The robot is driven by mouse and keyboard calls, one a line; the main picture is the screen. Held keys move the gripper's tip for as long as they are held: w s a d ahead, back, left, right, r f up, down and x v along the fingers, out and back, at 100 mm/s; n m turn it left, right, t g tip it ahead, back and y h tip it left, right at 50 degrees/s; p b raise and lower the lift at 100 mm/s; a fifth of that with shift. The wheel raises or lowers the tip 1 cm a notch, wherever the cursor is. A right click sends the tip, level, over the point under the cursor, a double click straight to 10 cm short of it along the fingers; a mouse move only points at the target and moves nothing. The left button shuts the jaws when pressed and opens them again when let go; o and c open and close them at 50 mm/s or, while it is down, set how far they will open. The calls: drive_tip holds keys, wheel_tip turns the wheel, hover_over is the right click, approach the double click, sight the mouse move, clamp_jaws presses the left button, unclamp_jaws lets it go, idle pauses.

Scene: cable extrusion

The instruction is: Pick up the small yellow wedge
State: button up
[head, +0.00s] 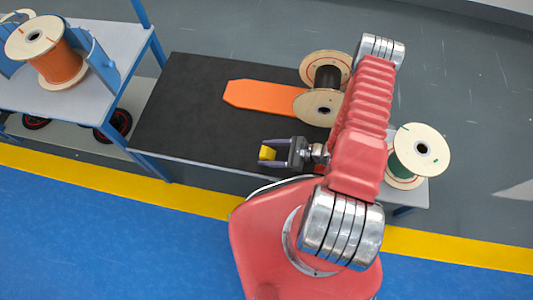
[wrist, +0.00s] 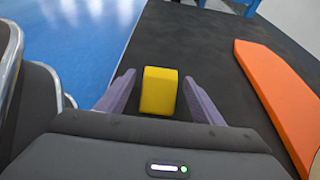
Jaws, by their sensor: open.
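The small yellow wedge (head: 267,153) lies on the dark mat of the table, near its front edge, in the head view. In the wrist view the yellow wedge (wrist: 159,91) sits between the two purple-grey fingers of my gripper (wrist: 160,95), with a gap of dark mat on each side. My gripper (head: 270,152) is open around the wedge in the head view, pointing left. The wedge's lower end is partly hidden by the gripper body in the wrist view.
An orange board (head: 262,97) lies on the dark mat (head: 190,100), behind the wedge. A black cable spool (head: 325,75) stands beside it. A green spool (head: 420,150) stands right of my arm. A blue cart (head: 125,40) with an orange spool (head: 58,62) stands left.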

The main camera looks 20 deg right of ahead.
sight(268, 153)
drive_tip(key=c, duration=1.2)
drive_tip(key=shift+o, duration=0.2)
drive_tip(key=shift+r, duration=0.1)
drive_tip(key=shift+r, duration=4.9)
